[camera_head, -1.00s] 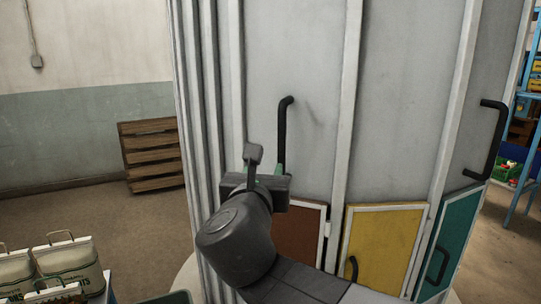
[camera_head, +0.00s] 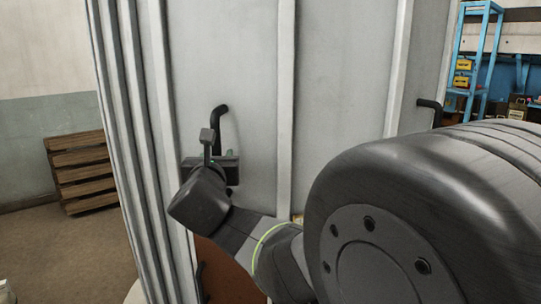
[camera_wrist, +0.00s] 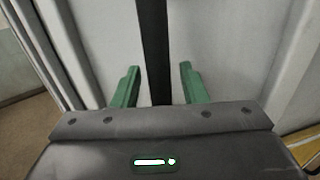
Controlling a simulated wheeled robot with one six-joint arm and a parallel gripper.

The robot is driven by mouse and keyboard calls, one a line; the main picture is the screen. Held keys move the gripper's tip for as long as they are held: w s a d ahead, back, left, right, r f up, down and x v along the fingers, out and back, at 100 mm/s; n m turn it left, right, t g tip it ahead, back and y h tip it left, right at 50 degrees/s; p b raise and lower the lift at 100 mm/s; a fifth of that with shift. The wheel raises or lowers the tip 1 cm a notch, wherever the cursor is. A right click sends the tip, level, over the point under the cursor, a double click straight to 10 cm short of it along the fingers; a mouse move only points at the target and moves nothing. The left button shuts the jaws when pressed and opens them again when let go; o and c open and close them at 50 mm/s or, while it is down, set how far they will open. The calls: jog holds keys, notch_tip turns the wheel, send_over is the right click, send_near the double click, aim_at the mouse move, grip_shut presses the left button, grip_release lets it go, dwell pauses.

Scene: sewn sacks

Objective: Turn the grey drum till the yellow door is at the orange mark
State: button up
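The grey drum (camera_head: 340,90) stands upright and fills the middle of the head view, with pale vertical ribs. A black upright handle (camera_head: 217,120) is on its near panel. My gripper (camera_head: 212,158) is at this handle. In the wrist view the handle (camera_wrist: 155,40) passes between the two green fingers of my gripper (camera_wrist: 159,75), with a gap on each side. The gripper is open. The red-brown door (camera_head: 228,272) shows below it. My arm hides most of the yellow door; a strip of yellow (camera_wrist: 304,148) shows at lower right. I see no orange mark.
A wooden slatted stack (camera_head: 82,172) stands by the wall at left. A blue shelf rack (camera_head: 476,60) stands behind at right. Floor between stack and drum is clear.

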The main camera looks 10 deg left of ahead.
grip_shut()
dwell(1.5)
